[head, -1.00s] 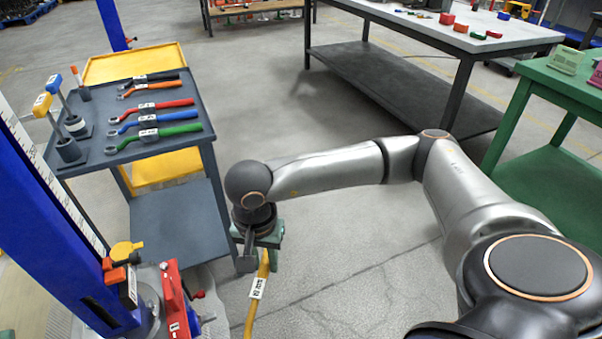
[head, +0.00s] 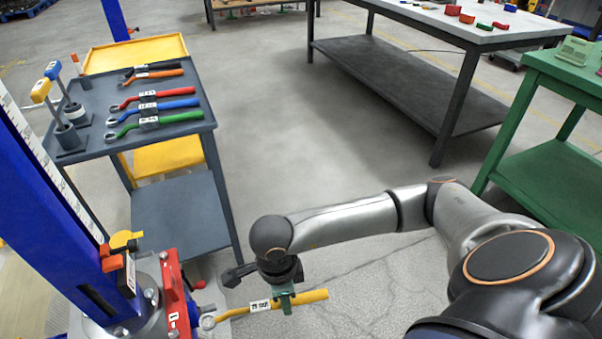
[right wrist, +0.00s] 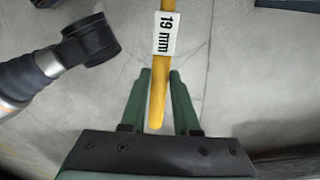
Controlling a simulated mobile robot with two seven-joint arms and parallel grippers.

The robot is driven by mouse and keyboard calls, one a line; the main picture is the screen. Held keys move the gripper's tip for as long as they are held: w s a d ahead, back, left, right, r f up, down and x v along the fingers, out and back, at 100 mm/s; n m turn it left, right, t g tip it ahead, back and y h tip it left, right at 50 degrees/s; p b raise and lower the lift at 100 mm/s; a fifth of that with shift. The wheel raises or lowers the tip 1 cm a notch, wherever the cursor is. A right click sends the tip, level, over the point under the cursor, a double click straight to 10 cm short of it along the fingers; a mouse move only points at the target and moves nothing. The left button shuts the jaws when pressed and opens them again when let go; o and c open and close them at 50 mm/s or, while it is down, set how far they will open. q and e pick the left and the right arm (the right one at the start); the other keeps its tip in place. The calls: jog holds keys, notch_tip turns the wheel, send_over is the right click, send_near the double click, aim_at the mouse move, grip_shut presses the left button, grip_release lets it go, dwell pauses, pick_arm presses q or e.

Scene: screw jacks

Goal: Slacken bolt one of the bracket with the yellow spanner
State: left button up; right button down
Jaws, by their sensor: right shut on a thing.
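The yellow spanner (head: 314,297) is in my right gripper (head: 285,301), which is shut on its handle. It lies nearly level, with its ring end pointing left. In the right wrist view the green fingers (right wrist: 160,88) pinch the handle (right wrist: 158,106), and a white 19 mm label shows beyond them. The red bracket (head: 171,285) is at the lower left, on the base of a blue column. The spanner's ring is just right of the bracket's lower part; I cannot tell whether they touch. Bolt one cannot be made out clearly. My left gripper is not in view.
A grey trolley (head: 190,128) holds several coloured spanners and two upright tools. A blue column (head: 60,215) rises at the left, with a yellow-topped part (head: 122,240) beside it. A grey workbench (head: 410,80) and a green table (head: 560,78) stand behind. The floor between is clear.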

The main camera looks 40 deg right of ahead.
aim_at(243, 309)
jog(key=w+a, duration=0.1)
jog(key=a, duration=0.1)
jog(key=w+a+f+b, duration=0.1)
jog(key=a, duration=0.2)
jog(key=w+a, duration=0.2)
jog(key=shift+a+f+b, duration=0.25)
jog(key=shift+f+b, duration=0.05)
jog(key=s+a+m+p, duration=0.1)
jog(key=s+m, duration=0.1)
jog(key=s+a+m+p, duration=0.1)
jog(key=s+a, duration=0.1)
jog(key=shift+s+m+p, duration=0.1)
jog(key=shift+m+p, duration=0.2)
jog(key=shift+m, duration=0.1)
jog(key=shift+d, duration=0.15)
jog(key=shift+f+b, duration=0.8)
jog(key=shift+f, duration=0.05)
dwell(1.0)
